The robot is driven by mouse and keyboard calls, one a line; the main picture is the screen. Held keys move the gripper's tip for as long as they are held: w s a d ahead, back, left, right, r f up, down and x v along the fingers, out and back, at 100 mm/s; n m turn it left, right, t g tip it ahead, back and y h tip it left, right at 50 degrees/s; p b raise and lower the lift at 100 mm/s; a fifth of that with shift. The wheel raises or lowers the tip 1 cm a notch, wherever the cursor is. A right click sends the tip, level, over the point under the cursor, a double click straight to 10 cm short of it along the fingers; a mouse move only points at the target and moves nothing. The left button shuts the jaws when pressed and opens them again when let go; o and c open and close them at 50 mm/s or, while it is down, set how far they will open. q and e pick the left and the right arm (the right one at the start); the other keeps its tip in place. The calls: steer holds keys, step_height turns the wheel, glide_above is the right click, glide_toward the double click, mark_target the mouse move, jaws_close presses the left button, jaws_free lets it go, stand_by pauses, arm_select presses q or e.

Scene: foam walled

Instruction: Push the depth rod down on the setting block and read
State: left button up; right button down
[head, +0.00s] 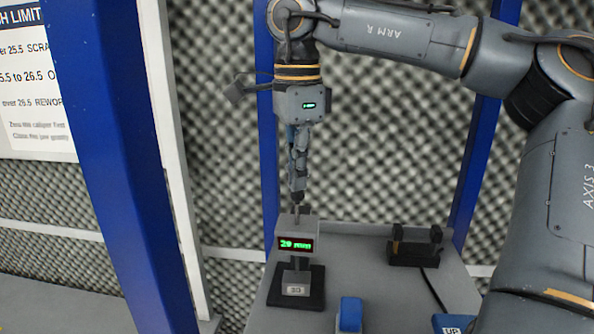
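A grey depth gauge (287,227) stands on the table with a lit green display (296,243) that appears to read 29 mm, though the digits are small. Below it is a small grey setting block (296,283) with a label that looks like 30, on a black base (314,294). A thin dark depth rod (296,212) shows at the gauge's top. My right gripper (297,194) points straight down directly above the gauge, its fingertips at the rod's top. I see its fingers edge-on, so their gap is hidden. My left gripper is out of view.
A black cradle (414,247) stands at the back right of the grey table (350,252). A blue block (350,313) and a blue labelled piece (452,323) are at the front. A blue post (118,165) and a limits sign (32,80) are at left.

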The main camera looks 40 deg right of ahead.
steer(key=shift+r, duration=0.1)
step_height(320, 180, up, 2)
steer(key=p, duration=0.2)
steer(key=shift+r+p, duration=0.25)
steer(key=shift+p, duration=0.15)
steer(key=shift+r+p, duration=0.9)
steer(key=shift+r, duration=0.3)
steer(key=shift+f, duration=0.1)
